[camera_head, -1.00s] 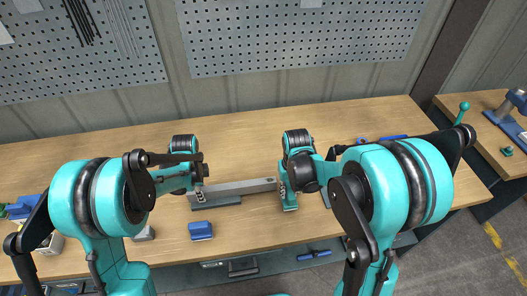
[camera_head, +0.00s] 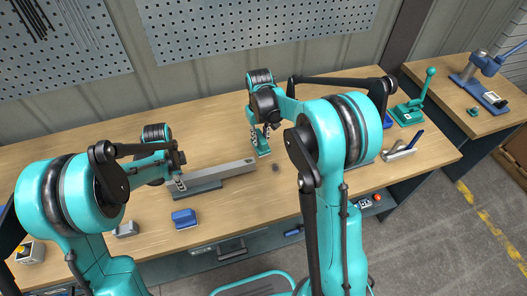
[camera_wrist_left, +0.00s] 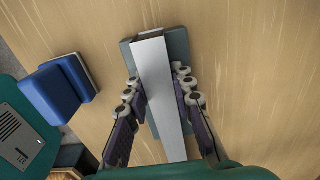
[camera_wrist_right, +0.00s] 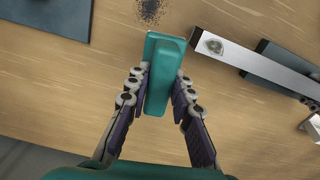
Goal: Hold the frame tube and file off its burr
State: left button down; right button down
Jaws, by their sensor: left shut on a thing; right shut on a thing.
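The grey square frame tube (camera_head: 225,171) lies along a dark grey support (camera_head: 205,193) on the bench. My left gripper (camera_head: 178,182) is shut on the tube near its left end; the left wrist view shows the tube (camera_wrist_left: 157,75) between the fingers. My right gripper (camera_head: 262,137) is shut on a teal block-shaped tool (camera_head: 262,150), probably the file, also in the right wrist view (camera_wrist_right: 162,75). The tool is apart from the tube's right end, slightly behind it.
Dark specks (camera_head: 276,168) lie on the bench beside the tube's right end. A blue block (camera_head: 184,218) stands in front of the tube. A green lever press (camera_head: 410,108) and a blue-handled grey item (camera_head: 400,148) are at the right. The bench behind the tube is clear.

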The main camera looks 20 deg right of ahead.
jog(key=shift+w+r, duration=0.35)
jog(key=shift+w, duration=0.3)
jog(key=s+a+r+m, duration=0.1)
jog(key=s+a+r, duration=0.5)
jog(key=s+r, duration=0.2)
jog(key=f, duration=0.5)
jog(key=w+f, duration=0.1)
jog(key=f, duration=0.2)
jog(key=shift+w+a+f, duration=0.1)
notch_tip(320, 180, up, 8)
jog(key=s, duration=0.1)
jog(key=shift+s+r, duration=0.15)
jog(key=shift+r, duration=0.05)
dwell(0.6)
jog(key=shift+f, duration=0.2)
dwell(0.4)
